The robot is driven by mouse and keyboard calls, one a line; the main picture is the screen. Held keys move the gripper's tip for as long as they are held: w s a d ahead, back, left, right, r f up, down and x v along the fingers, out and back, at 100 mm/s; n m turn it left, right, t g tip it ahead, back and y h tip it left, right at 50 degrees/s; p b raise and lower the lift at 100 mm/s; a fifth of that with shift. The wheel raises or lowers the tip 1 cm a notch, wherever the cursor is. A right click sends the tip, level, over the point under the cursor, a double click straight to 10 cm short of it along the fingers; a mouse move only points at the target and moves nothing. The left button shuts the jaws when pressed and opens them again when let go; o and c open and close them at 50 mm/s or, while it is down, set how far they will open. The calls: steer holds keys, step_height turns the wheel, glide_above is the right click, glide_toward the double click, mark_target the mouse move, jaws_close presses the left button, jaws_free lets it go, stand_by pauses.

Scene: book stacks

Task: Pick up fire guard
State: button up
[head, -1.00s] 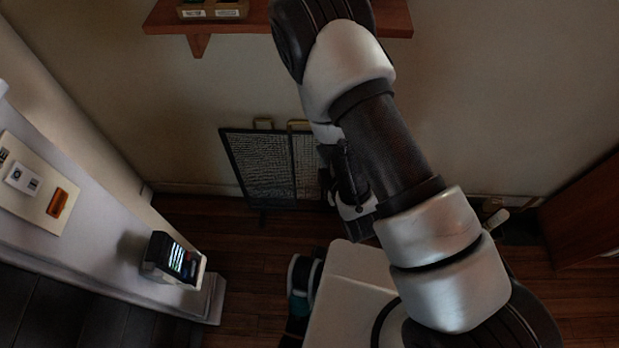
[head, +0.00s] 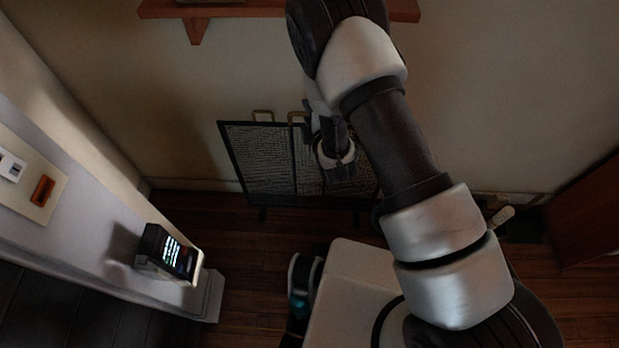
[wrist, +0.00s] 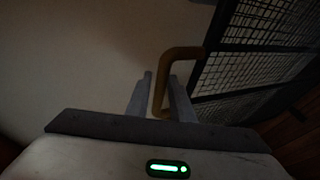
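The fire guard (head: 265,160), a dark-framed mesh screen with brass-coloured handles on its top edge, stands on the floor near the wall. My arm covers its right part in the head view. In the wrist view its mesh and frame (wrist: 262,45) fill the upper right. One brass handle (wrist: 160,82) reaches down between the two fingers of my gripper (wrist: 160,98). The fingers are apart, with a gap beside the handle, so my gripper is open around it. My fingers cannot be made out clearly in the head view.
A wooden shelf (head: 265,10) is on the wall above the guard. A brown wooden piece (head: 590,215) stands at the right. Wooden floor (head: 250,235) is open in front of the guard.

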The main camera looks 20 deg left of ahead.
steer(key=x, duration=0.2)
steer(key=shift+w+a+f, duration=0.1)
steer(key=shift+w+a, duration=0.05)
steer(key=shift+w, duration=0.05)
jaws_close()
stand_by(1.0)
steer(key=shift+w+r, duration=0.15)
steer(key=shift+r, duration=0.1)
